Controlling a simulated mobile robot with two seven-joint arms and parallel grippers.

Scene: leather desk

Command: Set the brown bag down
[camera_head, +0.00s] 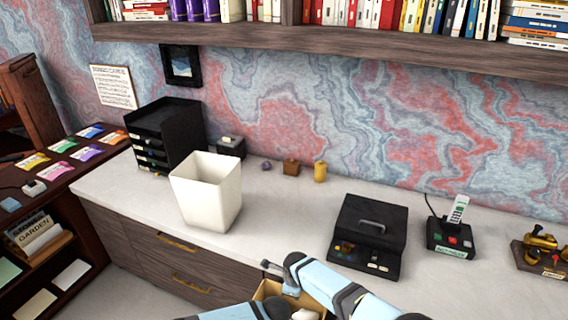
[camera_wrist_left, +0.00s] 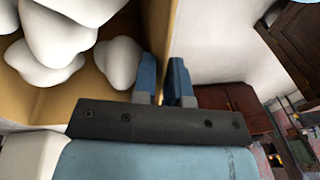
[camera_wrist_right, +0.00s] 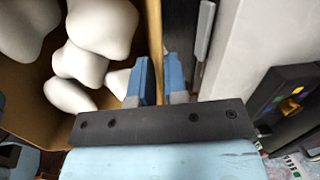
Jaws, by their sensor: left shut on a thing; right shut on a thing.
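The brown bag (camera_head: 268,289) is at the bottom of the head view, in front of the desk's near edge and partly hidden by my arms. It is open at the top and holds several white rounded lumps. My left gripper (camera_wrist_left: 164,84) is shut on one wall of the bag (camera_wrist_left: 112,22), one finger inside and one outside. My right gripper (camera_wrist_right: 161,80) is shut on another wall of the bag (camera_wrist_right: 28,85) in the same way. The bag's underside is hidden, so I cannot tell what is beneath it.
The pale desktop (camera_head: 275,215) has clear room between a white bin (camera_head: 206,193) and a black box with a handle (camera_head: 368,237). A black tray stack (camera_head: 167,132) stands at the back left. A phone (camera_head: 452,235) and brass device (camera_head: 541,250) stand at right.

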